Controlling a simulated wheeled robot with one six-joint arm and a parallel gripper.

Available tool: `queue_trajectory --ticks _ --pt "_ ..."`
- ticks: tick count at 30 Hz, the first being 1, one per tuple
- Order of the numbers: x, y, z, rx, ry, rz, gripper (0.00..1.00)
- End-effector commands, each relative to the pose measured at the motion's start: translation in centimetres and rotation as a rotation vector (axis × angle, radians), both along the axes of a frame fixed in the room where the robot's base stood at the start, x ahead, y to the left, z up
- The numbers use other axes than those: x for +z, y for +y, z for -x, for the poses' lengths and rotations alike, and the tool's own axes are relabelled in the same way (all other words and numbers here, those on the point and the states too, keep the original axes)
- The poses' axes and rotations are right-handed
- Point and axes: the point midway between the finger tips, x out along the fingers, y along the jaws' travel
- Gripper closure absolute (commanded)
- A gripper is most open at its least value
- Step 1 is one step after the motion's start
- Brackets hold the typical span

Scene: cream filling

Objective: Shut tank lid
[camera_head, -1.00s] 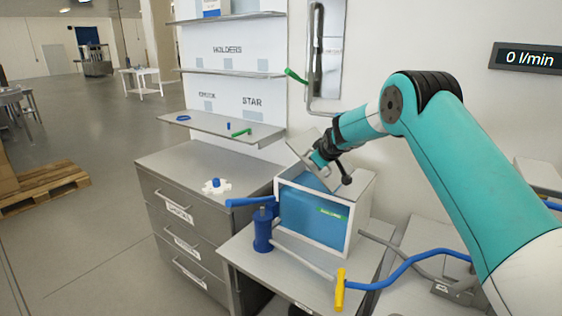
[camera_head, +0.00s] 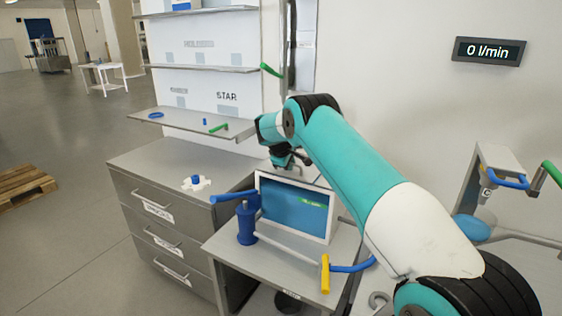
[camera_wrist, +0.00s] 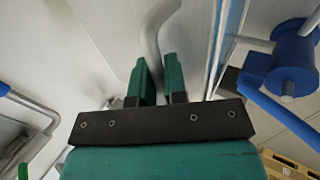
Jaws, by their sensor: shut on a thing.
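The tank (camera_head: 289,209) is a white-framed box with a blue front, standing on the grey bench. My gripper (camera_head: 284,158) is just above and behind its top left edge, partly hidden by my own arm. In the wrist view, my gripper (camera_wrist: 158,76) has its green fingers shut on a grey curved bar (camera_wrist: 152,32), which looks like the lid's handle. The lid itself is not clearly visible in the head view, so its angle cannot be told.
A blue cylinder (camera_head: 246,224) with a blue lever (camera_head: 233,196) stands at the tank's left front. A yellow handle (camera_head: 325,274) is at the bench's front edge. A drawer cabinet (camera_head: 165,226) with a white star-shaped piece (camera_head: 196,185) is to the left.

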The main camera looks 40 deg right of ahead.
Motion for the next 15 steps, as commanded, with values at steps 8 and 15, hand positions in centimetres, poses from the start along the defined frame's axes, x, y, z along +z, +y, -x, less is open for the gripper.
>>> queue_trajectory --ticks 8,15 --pt "0.17 -0.61 0.06 -0.007 0.007 0.014 1.00" --pt "0.09 -0.57 0.05 -0.003 0.007 0.013 0.83"
